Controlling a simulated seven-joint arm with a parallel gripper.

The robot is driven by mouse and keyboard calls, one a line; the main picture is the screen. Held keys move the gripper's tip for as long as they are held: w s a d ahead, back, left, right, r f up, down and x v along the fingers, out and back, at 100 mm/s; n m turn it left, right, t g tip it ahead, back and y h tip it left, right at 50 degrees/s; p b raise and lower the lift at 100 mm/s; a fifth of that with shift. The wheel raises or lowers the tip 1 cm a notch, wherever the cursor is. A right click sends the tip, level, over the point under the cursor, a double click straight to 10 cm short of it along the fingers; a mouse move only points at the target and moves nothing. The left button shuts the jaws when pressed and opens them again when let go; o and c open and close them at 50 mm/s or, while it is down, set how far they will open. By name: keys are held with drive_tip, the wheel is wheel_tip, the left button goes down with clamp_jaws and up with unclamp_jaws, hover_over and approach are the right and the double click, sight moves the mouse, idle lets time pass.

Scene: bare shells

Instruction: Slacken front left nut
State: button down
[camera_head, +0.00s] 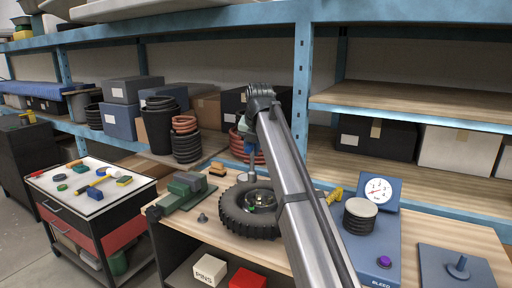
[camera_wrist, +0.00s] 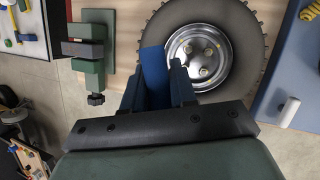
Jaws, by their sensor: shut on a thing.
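A black knobbly tyre (camera_head: 236,222) lies flat on the wooden bench, with a silver hub (camera_head: 262,200) at its centre. In the wrist view the hub (camera_wrist: 182,46) shows several brass-coloured nuts (camera_wrist: 204,72). My gripper (camera_wrist: 168,88) is shut on a blue tool (camera_wrist: 153,64), which reaches toward the left side of the hub. In the head view the blue tool (camera_head: 249,150) hangs below my arm, above the far-left part of the wheel. My arm covers the wheel's right side. I cannot tell whether the tool touches a nut.
A blue panel with a gauge (camera_head: 377,190) stands to the right. A white-topped cart (camera_head: 75,200) with loose tools is at far left. Shelves with boxes are behind.

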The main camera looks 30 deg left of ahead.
sight(252, 157)
drive_tip(key=shift+n+g, duration=0.3)
drive_tip(key=shift+n, duration=0.4)
drive_tip(key=shift+f, duration=0.15)
drive_tip(key=shift+f, duration=2.75)
drive_tip(key=shift+f, duration=1.45)
idle(0.6)
drive_tip(key=shift+m, duration=0.3)
idle(0.3)
drive_tip(key=shift+r, duration=0.15)
drive_tip(key=shift+r, duration=2.35)
